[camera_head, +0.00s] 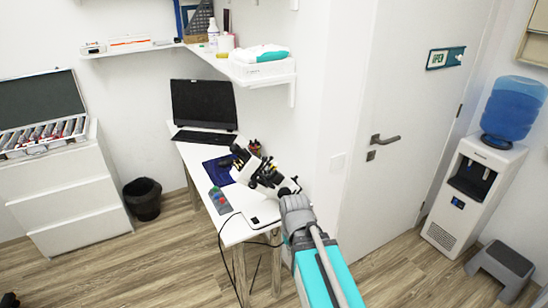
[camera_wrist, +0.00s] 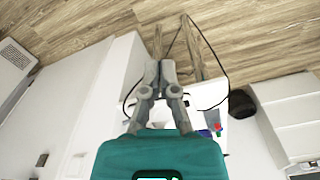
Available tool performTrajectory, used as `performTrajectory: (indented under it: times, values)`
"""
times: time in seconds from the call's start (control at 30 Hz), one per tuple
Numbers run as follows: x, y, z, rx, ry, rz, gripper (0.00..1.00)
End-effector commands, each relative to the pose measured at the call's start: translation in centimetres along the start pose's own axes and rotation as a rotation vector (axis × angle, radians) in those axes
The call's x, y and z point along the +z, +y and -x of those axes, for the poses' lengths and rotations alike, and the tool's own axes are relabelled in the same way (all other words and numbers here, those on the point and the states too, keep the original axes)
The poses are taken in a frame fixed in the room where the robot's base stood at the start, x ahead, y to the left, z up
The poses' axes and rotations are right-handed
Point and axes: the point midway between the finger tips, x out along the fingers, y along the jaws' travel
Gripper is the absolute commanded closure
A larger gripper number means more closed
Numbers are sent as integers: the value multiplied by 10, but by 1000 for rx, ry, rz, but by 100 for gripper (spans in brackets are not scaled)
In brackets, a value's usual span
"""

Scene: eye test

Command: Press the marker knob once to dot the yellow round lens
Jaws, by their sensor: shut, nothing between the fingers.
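A white and black optical instrument (camera_head: 262,172) stands on the narrow white table (camera_head: 232,225) in the head view. I cannot make out its marker knob or a yellow round lens at this size. My arm reaches up from the bottom of the head view, and its grey end comes close to the instrument's right side; whether they touch is unclear. In the wrist view my gripper (camera_wrist: 160,66) has its two grey fingers together, with nothing visible between them. Behind the fingers are wooden floor and part of the white table.
A black cable hangs down the front. A wall shelf (camera_head: 262,80), a door (camera_head: 405,110) and a water dispenser (camera_head: 472,195) stand around; a bin (camera_head: 143,198) is left.

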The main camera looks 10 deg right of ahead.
Motion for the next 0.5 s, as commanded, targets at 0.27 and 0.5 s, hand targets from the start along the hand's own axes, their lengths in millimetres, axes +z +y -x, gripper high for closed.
performTrajectory:
  times: [0.27, 0.5]
  values:
    - [-10, -1, 44, 0, 18, 0, 100]
    - [-15, -1, 68, 0, 31, 0, 100]
